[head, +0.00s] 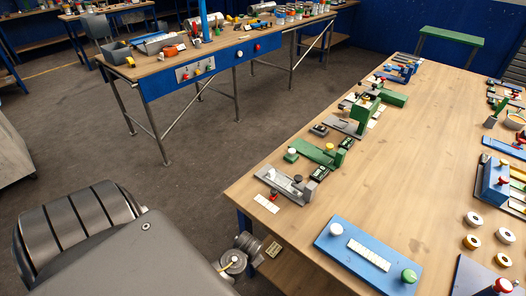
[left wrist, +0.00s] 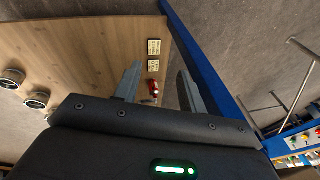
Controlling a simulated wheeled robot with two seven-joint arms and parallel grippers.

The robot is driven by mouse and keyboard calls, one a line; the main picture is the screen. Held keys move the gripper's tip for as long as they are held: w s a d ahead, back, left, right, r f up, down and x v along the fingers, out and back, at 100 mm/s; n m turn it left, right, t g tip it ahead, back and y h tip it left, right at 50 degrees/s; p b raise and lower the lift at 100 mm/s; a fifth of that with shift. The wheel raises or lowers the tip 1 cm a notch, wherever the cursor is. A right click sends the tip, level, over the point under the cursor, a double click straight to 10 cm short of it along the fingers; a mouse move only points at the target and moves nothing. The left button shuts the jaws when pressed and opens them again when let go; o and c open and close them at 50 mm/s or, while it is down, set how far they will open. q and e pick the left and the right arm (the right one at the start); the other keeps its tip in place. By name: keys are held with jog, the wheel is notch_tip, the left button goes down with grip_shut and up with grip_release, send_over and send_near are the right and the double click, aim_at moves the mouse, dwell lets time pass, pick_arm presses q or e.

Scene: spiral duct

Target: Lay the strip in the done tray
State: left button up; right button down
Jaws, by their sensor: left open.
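In the head view a pale marked strip (head: 369,254) lies on a blue board (head: 345,231) with a green knob, near the front of the wooden bench. A shorter pale strip (head: 266,203) lies by the bench's left edge. I cannot tell which of these, if either, is the task's strip. I cannot pick out a done tray in either view. In the left wrist view my left gripper (left wrist: 158,75) is open, its two grey fingers apart with nothing held between them. Two small cream labels (left wrist: 153,47) and a small red-topped item (left wrist: 153,88) show beyond the fingers. My right gripper is not in view.
The wooden bench (head: 405,170) carries green clamps (head: 318,152), several round pieces (head: 473,219) and a blue fixture (head: 493,183) at right. Its middle is mostly clear. A second blue-fronted table (head: 215,67) stands behind, across open floor (head: 190,175).

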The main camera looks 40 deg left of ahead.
pick_arm(q)
jog(key=w+r+p, duration=0.1)
jog(key=w+r, duration=0.1)
jog(key=r, duration=0.8)
jog(key=w+r+p, duration=0.1)
jog(key=w+r, duration=0.1)
jog(key=r, duration=0.7)
jog(key=shift+n+t+h, duration=0.5)
jog(key=shift+n, duration=0.2)
jog(key=w+a+r, duration=0.1)
jog(key=w+a, duration=0.1)
jog(key=w+a+r, duration=0.1)
jog(key=w+a, duration=0.1)
jog(key=w, duration=0.1)
jog(key=w+a+r, duration=0.2)
jog(key=shift+w+a, duration=0.2)
jog(key=shift+w, duration=0.1)
jog(key=h, duration=0.1)
send_near(272, 170)
jog(key=shift+n+t, duration=0.4)
jog(key=shift+t, duration=0.1)
jog(key=x, duration=0.3)
jog(key=b+x, duration=0.1)
jog(key=x, duration=0.2)
jog(key=b+x, duration=0.1)
jog(key=x, duration=0.1)
jog(key=shift+s+f, duration=0.2)
jog(key=shift+f, duration=0.3)
jog(key=shift+c, duration=0.3)
